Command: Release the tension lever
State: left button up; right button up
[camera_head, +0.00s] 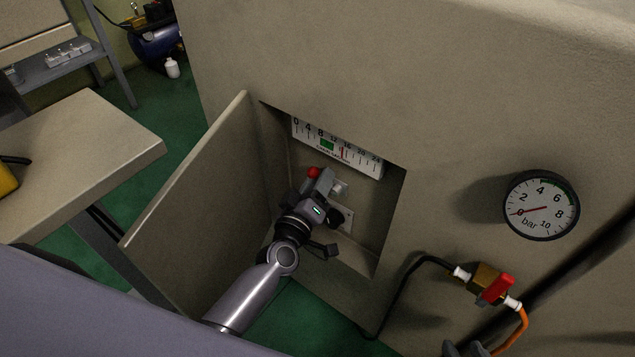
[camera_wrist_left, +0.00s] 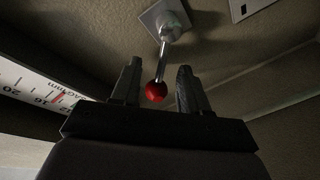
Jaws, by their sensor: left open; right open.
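The tension lever is a metal rod with a red ball knob (camera_wrist_left: 156,91), fixed to a square plate (camera_wrist_left: 153,20) inside an open wall recess. The red knob also shows in the head view (camera_head: 313,172), just beyond my left gripper (camera_head: 320,182). In the left wrist view, my left gripper (camera_wrist_left: 158,72) is open, with one finger on each side of the knob and visible gaps between. A white tension scale (camera_head: 337,148) with a green zone and a red pointer right of it lies above the lever. Part of my right gripper (camera_head: 464,349) shows at the bottom edge.
The recess's open door (camera_head: 200,185) stands left of my left arm. Right of the recess are a round bar gauge (camera_head: 541,205) and a brass valve with a red handle (camera_head: 496,289) and hoses. A table (camera_head: 75,150) stands at the left.

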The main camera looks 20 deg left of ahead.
pick_arm(q)
grip_shut()
